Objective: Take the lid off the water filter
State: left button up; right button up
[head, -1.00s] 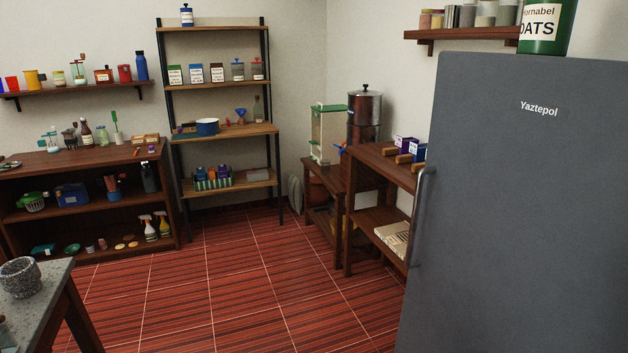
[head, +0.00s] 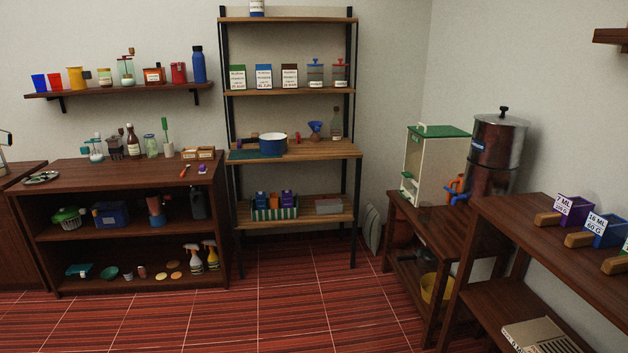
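The water filter is a tall steel cylinder (head: 497,155) on the small wooden table in the right part of the head view. Its lid (head: 501,119) sits on top and has a small black knob (head: 504,111). An orange tap (head: 455,184) and a blue tap (head: 457,199) show at its lower left side. A white box with a green top (head: 437,165) stands just left of it and overlaps its edge. Neither of my grippers is in view.
The small wooden table (head: 425,215) stands in the back right corner. A wooden bench (head: 520,230) with labelled purple and blue scoops (head: 574,210) is in front of it at right. Red tiled floor (head: 300,300) is clear ahead. A tall shelf rack (head: 290,92) stands in the middle.

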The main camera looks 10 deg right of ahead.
aim_at(501, 119)
jog(key=i+z, duration=0.2)
jog(key=i, duration=0.25)
jog(key=i+z, duration=0.15)
jog(key=i, duration=0.35)
jog(key=i+j+z, duration=0.2)
jog(key=i, duration=0.25)
jog(key=i+j+z, duration=0.2)
jog(key=i, duration=0.25)
